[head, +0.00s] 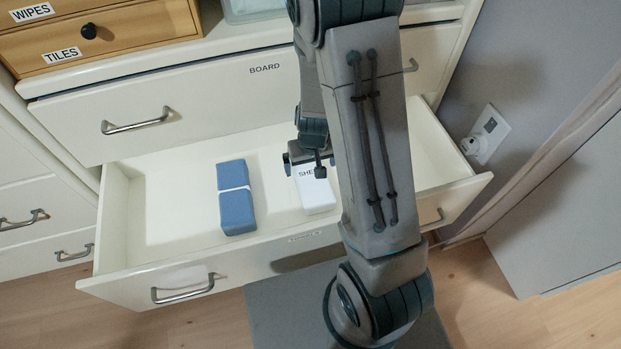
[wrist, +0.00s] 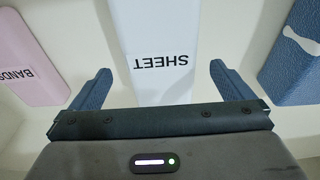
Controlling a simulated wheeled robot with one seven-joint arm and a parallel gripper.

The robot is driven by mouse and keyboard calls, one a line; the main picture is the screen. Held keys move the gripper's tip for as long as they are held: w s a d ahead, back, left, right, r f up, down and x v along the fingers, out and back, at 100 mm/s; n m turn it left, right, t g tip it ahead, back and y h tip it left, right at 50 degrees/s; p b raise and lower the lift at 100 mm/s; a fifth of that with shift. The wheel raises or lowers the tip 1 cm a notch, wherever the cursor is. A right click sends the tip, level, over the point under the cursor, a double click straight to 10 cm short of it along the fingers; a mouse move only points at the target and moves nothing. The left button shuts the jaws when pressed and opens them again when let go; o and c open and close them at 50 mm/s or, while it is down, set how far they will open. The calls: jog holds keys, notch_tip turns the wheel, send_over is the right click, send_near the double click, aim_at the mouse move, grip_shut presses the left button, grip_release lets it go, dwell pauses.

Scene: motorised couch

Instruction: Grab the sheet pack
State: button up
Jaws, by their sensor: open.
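The sheet pack (head: 318,194) is a white box lettered "SHEET", lying in the open lower drawer (head: 160,208); my arm hides part of it in the head view. In the wrist view the sheet pack (wrist: 165,30) lies straight ahead, between the fingers in the picture. My gripper (wrist: 155,85) is open, one blue finger to each side of the pack, and holds nothing. In the head view my gripper (head: 308,158) is over the far end of the pack, partly hidden by my arm. Whether the fingers reach down beside the pack is unclear.
A blue bundle with a white band (head: 236,208) lies left of the pack; it also shows at right in the wrist view (wrist: 295,65). A pink box lettered "BANDS" (wrist: 28,55) lies on the other side. The closed "BOARD" drawer (head: 200,100) is above. The drawer's left part is clear.

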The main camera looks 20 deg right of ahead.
aim_at(310, 173)
notch_tip(310, 173, down, 5)
jog(key=b, duration=0.2)
jog(key=shift+f+b, duration=0.1)
jog(key=shift+b, duration=0.3)
jog(key=c, duration=1.1)
jog(key=shift+a+r, duration=0.1)
jog(key=shift+r, duration=0.15)
